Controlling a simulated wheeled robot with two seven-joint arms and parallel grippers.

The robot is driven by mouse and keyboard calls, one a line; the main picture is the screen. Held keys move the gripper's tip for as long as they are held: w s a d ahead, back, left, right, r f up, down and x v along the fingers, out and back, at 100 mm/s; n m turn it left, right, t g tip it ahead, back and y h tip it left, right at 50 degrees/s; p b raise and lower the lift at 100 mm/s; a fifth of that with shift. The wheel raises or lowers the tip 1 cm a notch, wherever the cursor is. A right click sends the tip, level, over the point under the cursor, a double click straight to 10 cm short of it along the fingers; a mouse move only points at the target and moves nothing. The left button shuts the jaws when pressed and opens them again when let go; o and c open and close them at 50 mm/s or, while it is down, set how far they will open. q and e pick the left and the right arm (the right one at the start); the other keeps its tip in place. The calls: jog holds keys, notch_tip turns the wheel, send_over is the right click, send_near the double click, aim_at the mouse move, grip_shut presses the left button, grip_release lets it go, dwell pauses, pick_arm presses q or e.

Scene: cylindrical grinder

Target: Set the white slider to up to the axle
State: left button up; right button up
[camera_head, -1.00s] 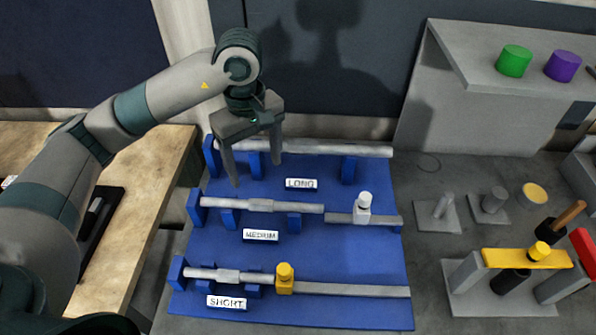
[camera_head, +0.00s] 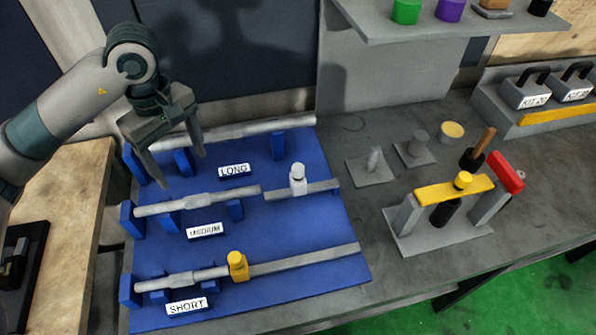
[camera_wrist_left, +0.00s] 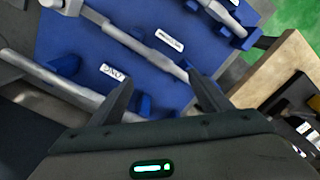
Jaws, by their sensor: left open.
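The white slider (camera_head: 298,180) stands upright on a grey rail (camera_head: 325,187) in the medium row of the blue board. The medium axle (camera_head: 215,199) lies to its left on blue supports. A gap shows between the axle's right end and the slider. My left gripper (camera_head: 184,170) is open and empty, pointing down over the left part of the board between the long and medium axles. It is well left of the slider. In the left wrist view its fingers (camera_wrist_left: 162,78) are apart with the board beyond them. My right gripper is not in view.
The long axle (camera_head: 235,130) lies behind, close to my left fingers. A yellow slider (camera_head: 238,266) touches or nearly touches the short axle (camera_head: 182,280) in front. A grey fixture with a yellow bar (camera_head: 454,190) stands to the right.

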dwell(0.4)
pick_arm(q)
jog(key=shift+d, duration=0.1)
jog(key=c, duration=0.7)
jog(key=shift+w+d+r, duration=0.1)
jog(key=shift+w+d, duration=0.1)
jog(key=shift+d, duration=0.1)
jog(key=shift+c, duration=0.4)
notch_tip(320, 180, up, 8)
jog(key=b, duration=0.2)
send_over(298, 167)
jog(key=shift+n, duration=0.4)
notch_tip(298, 167, down, 16)
jog(key=p, duration=0.6)
jog(key=shift+f, duration=0.75)
